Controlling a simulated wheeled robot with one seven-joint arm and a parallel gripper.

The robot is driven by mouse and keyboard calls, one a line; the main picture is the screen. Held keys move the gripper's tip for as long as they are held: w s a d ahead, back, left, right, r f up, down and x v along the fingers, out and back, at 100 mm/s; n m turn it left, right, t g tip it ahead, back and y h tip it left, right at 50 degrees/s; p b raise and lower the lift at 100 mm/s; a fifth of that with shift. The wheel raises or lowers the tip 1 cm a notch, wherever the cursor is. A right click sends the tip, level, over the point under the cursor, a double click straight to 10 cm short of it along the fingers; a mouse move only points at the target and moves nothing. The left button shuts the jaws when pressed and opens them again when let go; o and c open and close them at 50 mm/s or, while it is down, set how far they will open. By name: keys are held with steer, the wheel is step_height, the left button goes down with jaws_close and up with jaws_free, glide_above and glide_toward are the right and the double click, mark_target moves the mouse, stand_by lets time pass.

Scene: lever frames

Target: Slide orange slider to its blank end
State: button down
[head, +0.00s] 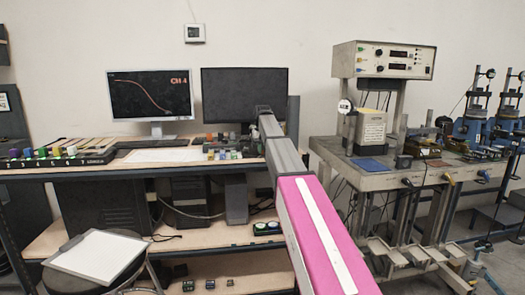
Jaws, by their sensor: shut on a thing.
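My arm reaches from the bottom right up toward the desk, and its far end stands in front of the right part of the desk. My gripper cannot be made out; the arm hides what lies behind it. A long dark slider panel (62,162) with numbers along its front lies at the left of the desk. A small orange piece (210,137) shows among small coloured parts at the desk's middle. I cannot tell whether it is the orange slider.
A lit monitor (148,95) and a dark monitor (244,93) stand at the back of the desk. A pale sheet (165,155) lies in front of them. A stool (95,255) stands at front left. A bench with a grey instrument (385,60) is on the right.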

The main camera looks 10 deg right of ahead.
mark_target(254, 155)
steer(key=shift+a, duration=2)
steer(key=c, duration=1.1)
jaws_free()
steer(key=shift+a, duration=0.1)
